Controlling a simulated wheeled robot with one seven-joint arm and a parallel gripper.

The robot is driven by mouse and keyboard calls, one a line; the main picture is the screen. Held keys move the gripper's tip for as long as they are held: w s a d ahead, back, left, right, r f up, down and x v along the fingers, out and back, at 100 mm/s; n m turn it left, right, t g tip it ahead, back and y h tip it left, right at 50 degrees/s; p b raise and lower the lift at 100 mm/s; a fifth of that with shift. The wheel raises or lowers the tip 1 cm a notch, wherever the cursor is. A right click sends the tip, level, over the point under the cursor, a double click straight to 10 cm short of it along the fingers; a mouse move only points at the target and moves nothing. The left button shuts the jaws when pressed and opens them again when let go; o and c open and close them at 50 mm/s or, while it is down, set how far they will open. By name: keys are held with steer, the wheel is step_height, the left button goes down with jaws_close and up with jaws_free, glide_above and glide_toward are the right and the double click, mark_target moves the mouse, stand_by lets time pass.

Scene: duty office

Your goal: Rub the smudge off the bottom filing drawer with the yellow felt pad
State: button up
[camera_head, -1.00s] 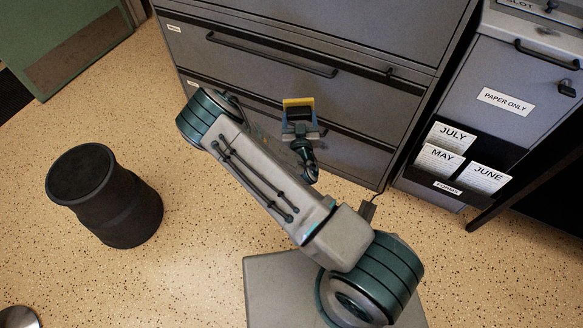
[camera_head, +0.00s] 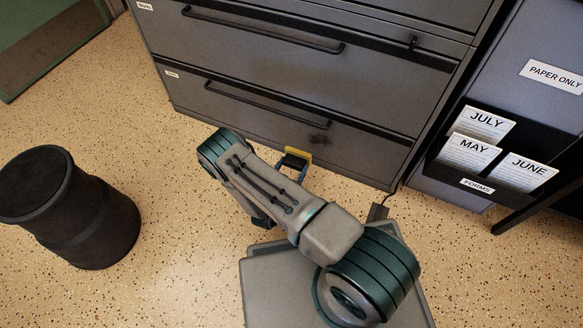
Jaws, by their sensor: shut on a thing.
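The bottom filing drawer (camera_head: 350,152) is the lowest grey drawer of the cabinet, closed, with a long dark handle. A dark smudge (camera_head: 318,138) shows on its face, right of the handle's end. The yellow felt pad (camera_head: 298,153) is in my gripper (camera_head: 292,163), in front of the drawer and just below and left of the smudge in the picture. My gripper is shut on the pad; its fingers are partly hidden behind my arm. I cannot tell whether the pad touches the drawer.
A black bin (camera_head: 75,215) stands on the speckled floor at left. A paper-only box (camera_head: 550,75) with a forms rack (camera_head: 500,182) holding month cards stands right of the cabinet. The floor between bin and cabinet is clear.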

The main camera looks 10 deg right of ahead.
mark_target(298, 156)
steer(key=shift+b+x, duration=0.35)
steer(key=shift+x, duration=2.4)
steer(key=shift+x, duration=1)
steer(key=shift+s+d+p, duration=0.85)
steer(key=shift+s+d, duration=2.2)
steer(key=shift+d, duration=1.3)
steer(key=shift+w+a+b, duration=0.3)
steer(key=shift+w+a, duration=0.75)
steer(key=shift+a, duration=0.4)
steer(key=shift+w+a+b, duration=0.25)
steer(key=shift+w+a, duration=0.8)
steer(key=shift+a, duration=0.4)
steer(key=shift+w+a+b, duration=0.3)
steer(key=shift+w+a, duration=0.7)
steer(key=shift+a, duration=0.45)
steer(key=s+d+r+p, duration=0.2)
steer(key=s+d+p, duration=0.1)
steer(key=s+d, duration=0.3)
steer(key=shift+d+r, duration=0.25)
steer(key=shift+d, duration=1)
